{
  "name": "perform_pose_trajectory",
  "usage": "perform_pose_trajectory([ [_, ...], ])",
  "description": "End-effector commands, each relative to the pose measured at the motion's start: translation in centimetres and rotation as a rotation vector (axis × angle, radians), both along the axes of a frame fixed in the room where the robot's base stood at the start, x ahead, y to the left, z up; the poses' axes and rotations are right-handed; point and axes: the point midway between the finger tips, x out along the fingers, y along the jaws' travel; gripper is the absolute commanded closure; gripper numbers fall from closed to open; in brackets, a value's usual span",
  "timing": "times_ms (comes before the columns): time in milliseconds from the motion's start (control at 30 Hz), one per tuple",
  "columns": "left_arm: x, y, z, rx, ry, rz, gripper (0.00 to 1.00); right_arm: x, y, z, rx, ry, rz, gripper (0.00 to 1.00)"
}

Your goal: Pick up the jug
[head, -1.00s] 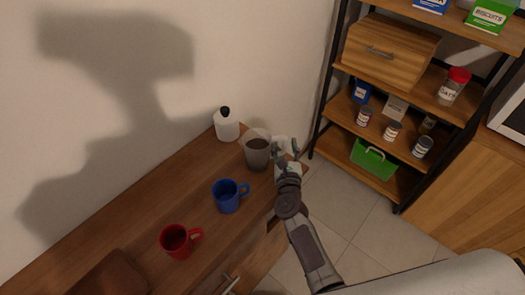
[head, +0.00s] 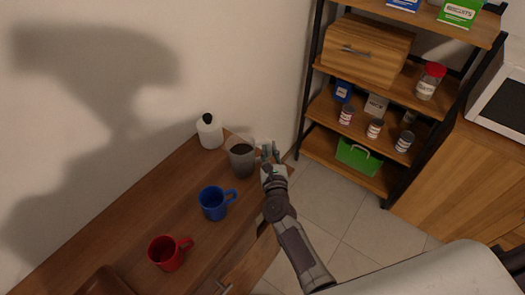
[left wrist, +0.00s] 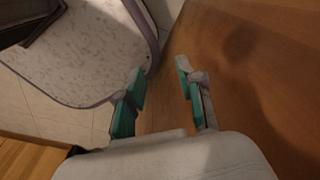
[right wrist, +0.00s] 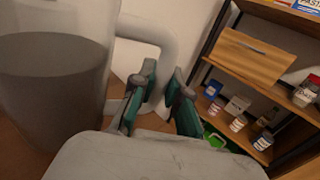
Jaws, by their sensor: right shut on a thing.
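The jug (head: 242,161) is a clear vessel with dark contents, at the far end of the wooden counter in the head view. In the right wrist view the jug (right wrist: 52,85) fills the left side, and its pale handle (right wrist: 160,32) curves down to the fingers. My right gripper (head: 268,153) is at the jug's right side in the head view. In the right wrist view my right gripper (right wrist: 163,90) is shut on the handle. The jug looks upright; I cannot tell whether its base touches the counter. My left gripper (left wrist: 160,78) is open and empty beside a wooden surface.
A white bottle (head: 209,132) with a black cap stands behind the jug. A blue mug (head: 213,204) and a red mug (head: 167,253) stand nearer on the counter (head: 125,215). A shelf unit (head: 400,82) with tins stands to the right, beyond open floor (head: 330,200).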

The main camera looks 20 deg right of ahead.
Motion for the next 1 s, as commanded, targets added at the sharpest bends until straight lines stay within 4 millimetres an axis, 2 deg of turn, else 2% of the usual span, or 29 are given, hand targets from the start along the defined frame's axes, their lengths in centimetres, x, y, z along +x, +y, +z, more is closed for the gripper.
perform_pose_trajectory([
  [267, 0.0, 0.0, 1.1, 0.0, 0.0, 0.0, 0.63, 0.1, 0.0, 1.5, 0.002, -0.004, -0.001, 1.0],
  [600, 0.0, 0.0, 3.8, 0.0, 0.0, -0.001, 0.63, 0.0, -0.1, 4.8, 0.002, -0.003, -0.001, 1.0],
  [1000, 0.0, 0.1, 6.2, 0.001, 0.0, -0.001, 0.63, -3.6, -3.1, 7.2, 0.0, -0.003, -0.001, 1.0],
])
